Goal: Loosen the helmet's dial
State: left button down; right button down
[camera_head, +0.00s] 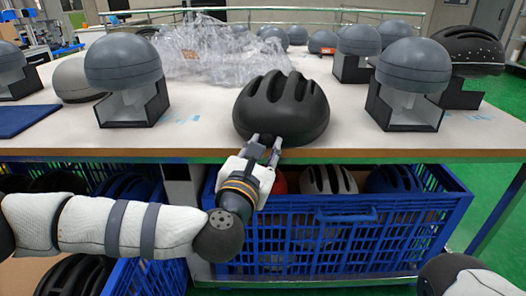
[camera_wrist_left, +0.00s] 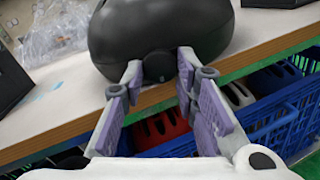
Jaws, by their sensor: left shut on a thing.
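A black helmet (camera_head: 282,108) with long vents sits on the table near its front edge in the head view. Its lower rim fills the top of the left wrist view (camera_wrist_left: 160,28). The round black dial (camera_wrist_left: 158,66) is at the helmet's back, facing the table edge. My left gripper (camera_head: 265,145) reaches up from below the edge, with its fingers on either side of the dial. In the left wrist view the left gripper (camera_wrist_left: 158,72) is shut on the dial. My right gripper is out of view; only a part of that arm shows at bottom right.
The white table (camera_head: 190,140) has a wooden front edge. Grey headforms on black stands, one at left (camera_head: 126,75) and one at right (camera_head: 412,80), flank the helmet. Clear plastic wrap (camera_head: 215,50) lies behind. A blue crate (camera_head: 335,235) of helmets stands under the table.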

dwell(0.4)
pick_arm(q)
jog(key=c, duration=1.2)
grip_release()
jog(key=shift+c, duration=0.2)
jog(key=v, duration=1.2)
